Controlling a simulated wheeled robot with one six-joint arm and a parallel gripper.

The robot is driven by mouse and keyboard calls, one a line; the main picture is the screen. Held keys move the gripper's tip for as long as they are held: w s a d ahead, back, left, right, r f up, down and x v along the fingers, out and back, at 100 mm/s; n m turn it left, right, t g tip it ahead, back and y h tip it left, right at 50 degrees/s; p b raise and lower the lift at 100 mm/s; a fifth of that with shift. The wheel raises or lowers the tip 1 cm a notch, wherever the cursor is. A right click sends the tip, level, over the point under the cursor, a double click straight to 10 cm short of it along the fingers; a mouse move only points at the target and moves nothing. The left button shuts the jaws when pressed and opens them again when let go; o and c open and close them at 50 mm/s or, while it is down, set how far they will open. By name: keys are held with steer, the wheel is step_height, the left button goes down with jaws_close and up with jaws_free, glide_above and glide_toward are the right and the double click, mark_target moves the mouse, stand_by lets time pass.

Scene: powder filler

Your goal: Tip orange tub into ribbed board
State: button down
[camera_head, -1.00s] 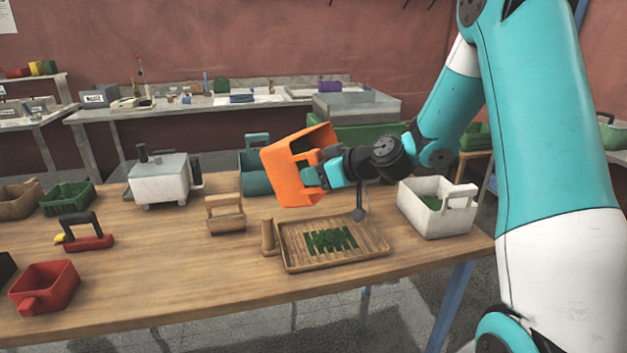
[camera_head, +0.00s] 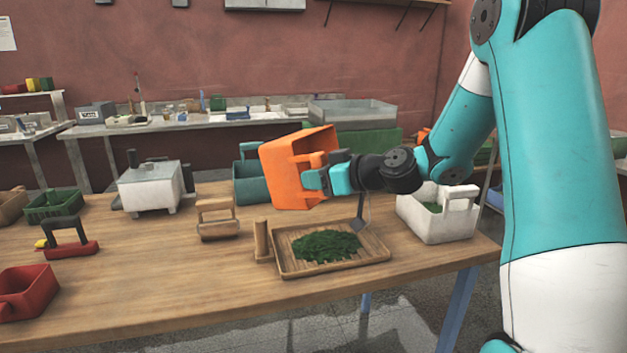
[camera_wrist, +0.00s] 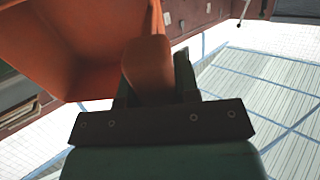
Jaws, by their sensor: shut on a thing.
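The orange tub (camera_head: 285,172) is tilted on its side above the ribbed board, apart from it. My gripper (camera_head: 318,180) is shut on the tub's handle. In the wrist view the orange tub (camera_wrist: 60,45) fills the upper left, and its handle runs between the jaws of my gripper (camera_wrist: 150,95). The ribbed board (camera_head: 372,258) is a wooden tray with a low rim and a post-like handle at its left. A heap of green powder (camera_head: 325,245) lies on the middle of the board. The inside of the tub is mostly hidden in the head view.
A white tub (camera_head: 440,222) with green contents stands right of the board. A wooden scoop-like holder (camera_head: 218,222), a teal tub (camera_head: 248,182) and a white box (camera_head: 150,187) stand left and behind. A red tub (camera_head: 25,295) is front left. The table's front middle is clear.

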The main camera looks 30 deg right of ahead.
mark_target(316, 153)
step_height(316, 153, up, 8)
steer(key=p, duration=0.4)
steer(key=shift+r+p, duration=0.1)
steer(key=shift+p, duration=0.25)
